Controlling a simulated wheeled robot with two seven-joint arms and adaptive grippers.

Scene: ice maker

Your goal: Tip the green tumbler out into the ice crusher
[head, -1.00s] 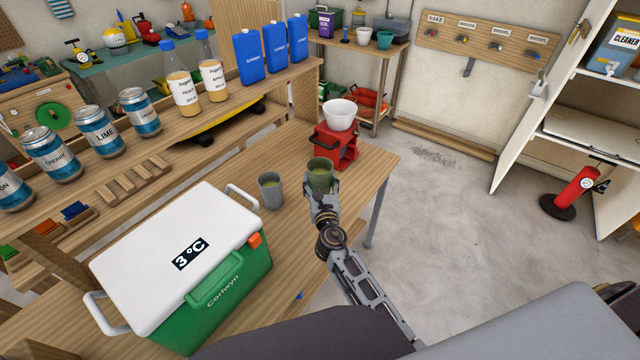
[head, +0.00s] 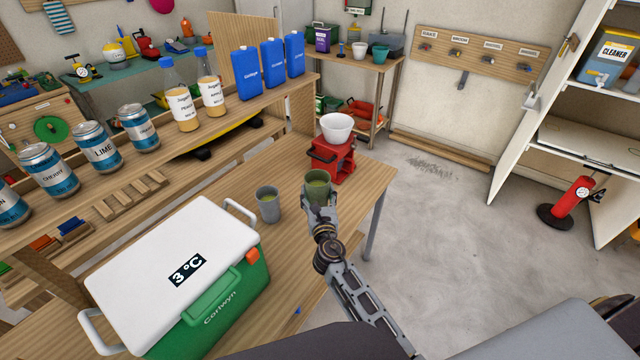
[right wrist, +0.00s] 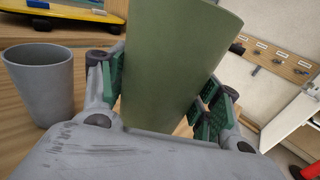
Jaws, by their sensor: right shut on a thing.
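The green tumbler (head: 318,184) is held near upright in my right gripper (head: 320,206), above or at the right part of the wooden table. The right wrist view shows the green tumbler (right wrist: 175,60) between both green-padded fingers of the right gripper (right wrist: 165,95). Greenish contents show inside its mouth in the head view. The red ice crusher (head: 331,160) stands just behind the tumbler, with a white bowl-shaped hopper (head: 336,127) on top. The tumbler is apart from the hopper and lower than it. My left gripper is out of view.
A grey tumbler (head: 268,205) stands left of the green one; it also shows in the right wrist view (right wrist: 40,85). A green and white cooler (head: 180,270) fills the table's front. A raised shelf (head: 150,165) holds cans, bottles and blue jugs. Open floor lies to the right.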

